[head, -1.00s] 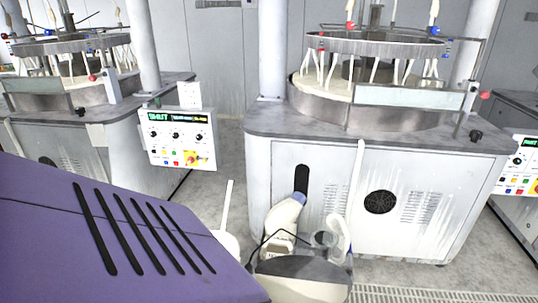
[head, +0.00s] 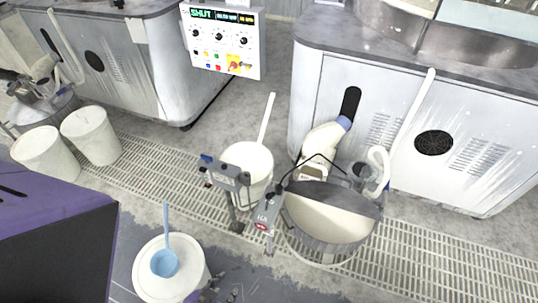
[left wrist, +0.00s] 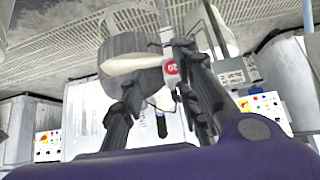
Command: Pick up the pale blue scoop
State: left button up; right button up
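The pale blue scoop (head: 165,263) is in the head view, low and left of centre. Its round bowl sits over the top of a white bucket (head: 143,284), and its thin handle points up and away. My left gripper (head: 228,284) shows only in part at the bottom edge, right of the bucket and apart from the scoop. In the left wrist view my left gripper (left wrist: 160,72) has its two dark fingers spread, with nothing seen held between them. My right gripper is not in view.
A white bucket with a stick (head: 247,163) and a round slurry tank (head: 330,245) stand beyond. Grey devices (head: 266,212) stand between them. Two more white buckets (head: 90,136) (head: 45,158) are at left. A floor grating (head: 160,165) runs behind the scoop's bucket.

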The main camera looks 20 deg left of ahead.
aim_at(165, 263)
jog(key=k+u, duration=0.1)
jog(key=k, duration=1.45)
jog(key=u, duration=1.2)
jog(key=i+l, duration=1.15)
